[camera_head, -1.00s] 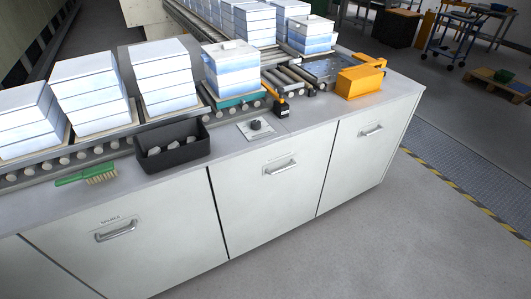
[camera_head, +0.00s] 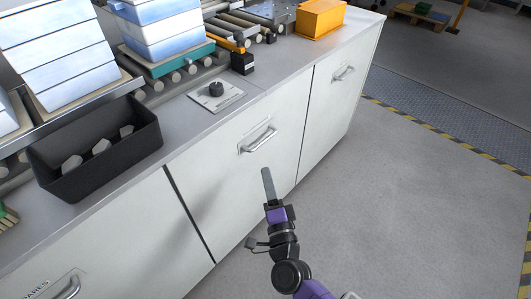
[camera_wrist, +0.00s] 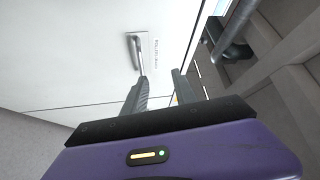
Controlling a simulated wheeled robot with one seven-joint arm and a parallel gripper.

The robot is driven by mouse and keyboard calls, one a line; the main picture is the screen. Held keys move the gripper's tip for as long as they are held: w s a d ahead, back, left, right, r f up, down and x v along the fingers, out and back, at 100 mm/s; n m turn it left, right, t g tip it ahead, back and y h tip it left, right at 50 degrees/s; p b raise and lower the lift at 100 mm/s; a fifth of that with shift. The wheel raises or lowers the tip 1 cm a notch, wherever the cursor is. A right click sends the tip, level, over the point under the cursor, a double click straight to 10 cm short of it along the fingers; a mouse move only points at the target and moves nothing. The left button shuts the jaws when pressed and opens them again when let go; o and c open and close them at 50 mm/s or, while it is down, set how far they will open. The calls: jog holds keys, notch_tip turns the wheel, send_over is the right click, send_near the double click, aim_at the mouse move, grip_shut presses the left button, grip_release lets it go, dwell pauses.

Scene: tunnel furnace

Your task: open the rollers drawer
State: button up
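The middle drawer (camera_head: 235,175) of the white counter is shut, its front flush with its neighbours. Its metal bar handle (camera_head: 258,141) is near the top, with a label above it too small to read in the head view. My gripper (camera_head: 266,172) is in front of this drawer, below the handle and apart from it. In the wrist view, my gripper (camera_wrist: 160,76) is open, with a gap between its two fingers and nothing held. The handle (camera_wrist: 137,53) and a small label (camera_wrist: 156,50) lie just beyond the fingertips, the handle nearer the left finger.
A drawer labelled SPARES (camera_head: 95,250) is at the left, and another with a handle (camera_head: 343,73) at the right; both look shut. On the counter are a black bin (camera_head: 100,150), a knob panel (camera_head: 216,92) and a yellow block (camera_head: 320,18). The floor (camera_head: 400,200) at right is clear.

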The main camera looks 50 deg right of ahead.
aim_at(265, 139)
jog(key=w+d+f+m+h+b, duration=0.1)
jog(key=w+d+m, duration=0.1)
jog(key=w+d, duration=0.2)
jog(key=w+d+f+m+g+h+b, duration=0.1)
jog(key=w+d, duration=0.3)
jog(key=w, duration=0.1)
jog(key=w+d+m+g+b, duration=0.1)
jog(key=w+d+m, duration=0.1)
jog(key=w+d, duration=0.2)
jog(key=shift+w+d+f+m+h+b, duration=0.2)
jog(key=shift+f+m+h+b, duration=0.1)
jog(key=shift+f+h, duration=0.1)
grip_shut()
jog(key=shift+s, duration=0.1)
dwell(0.8)
